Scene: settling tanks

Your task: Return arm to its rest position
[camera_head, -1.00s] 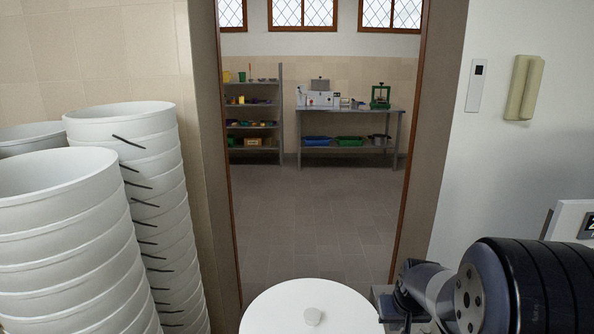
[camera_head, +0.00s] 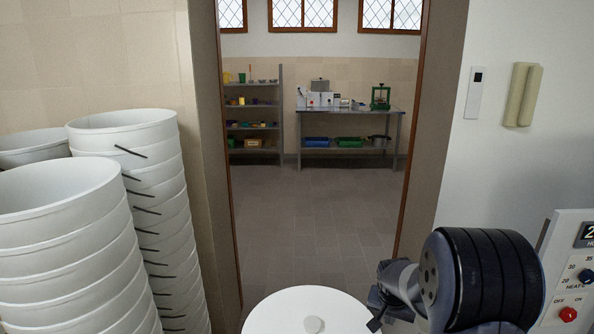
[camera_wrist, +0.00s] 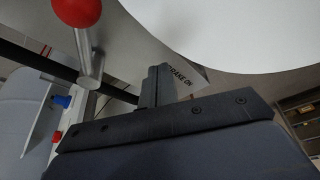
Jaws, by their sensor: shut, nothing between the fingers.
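My arm shows at the lower right of the head view, with a black ribbed section and grey links folded low. My gripper shows in the wrist view (camera_wrist: 158,85), its fingers together and empty. In the head view its tip is low beside the white round top and is hard to make out. The wrist view also shows a red ball-ended lever (camera_wrist: 90,50) close to the gripper, and part of a "BRAKE ON" label (camera_wrist: 182,76) behind the fingers. I cannot tell whether the gripper touches anything.
Stacked white buckets (camera_head: 65,240) fill the left. A white round top with a knob (camera_head: 305,312) is at bottom centre. A control panel with dials (camera_head: 572,275) stands at right, a handset (camera_head: 522,95) on the wall. Through the doorway, the floor (camera_head: 320,210) is clear up to a bench (camera_head: 348,109).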

